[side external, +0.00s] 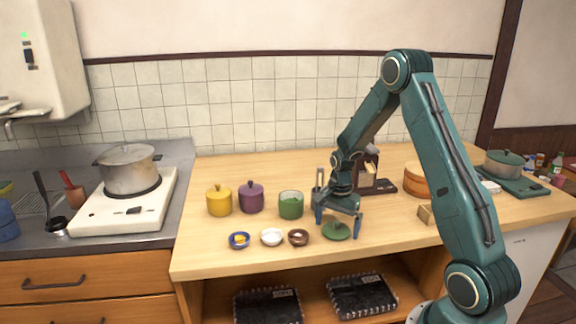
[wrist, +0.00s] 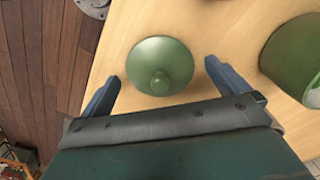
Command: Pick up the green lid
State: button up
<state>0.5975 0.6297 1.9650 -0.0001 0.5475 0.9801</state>
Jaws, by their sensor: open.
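The green lid (side external: 337,231) lies flat on the wooden counter, near its front edge, with its knob up. In the wrist view the green lid (wrist: 160,66) is round and fully seen, with its knob toward my gripper. My gripper (side external: 338,217) is open and empty just above the lid. In the wrist view the fingers of my gripper (wrist: 160,78) stand to the left and right of the lid, apart from it. An open green pot (side external: 291,205) without a lid stands behind and left of it. That green pot also shows in the wrist view (wrist: 290,55).
A brown bowl (side external: 298,237) sits close to the lid's left, with a white bowl (side external: 271,237) and a blue bowl (side external: 239,240) beyond. Lidded purple (side external: 251,199) and yellow (side external: 219,202) pots stand behind. The counter (side external: 400,238) right of the lid is mostly clear.

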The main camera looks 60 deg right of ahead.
aim_at(336, 221)
jog(key=c, duration=1)
jog(key=shift+r, duration=0.15)
notch_tip(336, 221, up, 20)
jog(key=shift+f, duration=0.1)
jog(key=shift+w, duration=0.15)
dwell(0.7)
jog(key=shift+n, duration=0.4)
jog(key=w+f, duration=0.2)
jog(key=w, duration=0.3)
jog(key=w+f, duration=0.2)
jog(key=w, duration=0.4)
jog(key=w+d+f, duration=0.1)
jog(key=w+f, duration=0.1)
jog(key=w, duration=0.3)
jog(key=shift+w+f, duration=0.15)
jog(key=shift+w, duration=0.1)
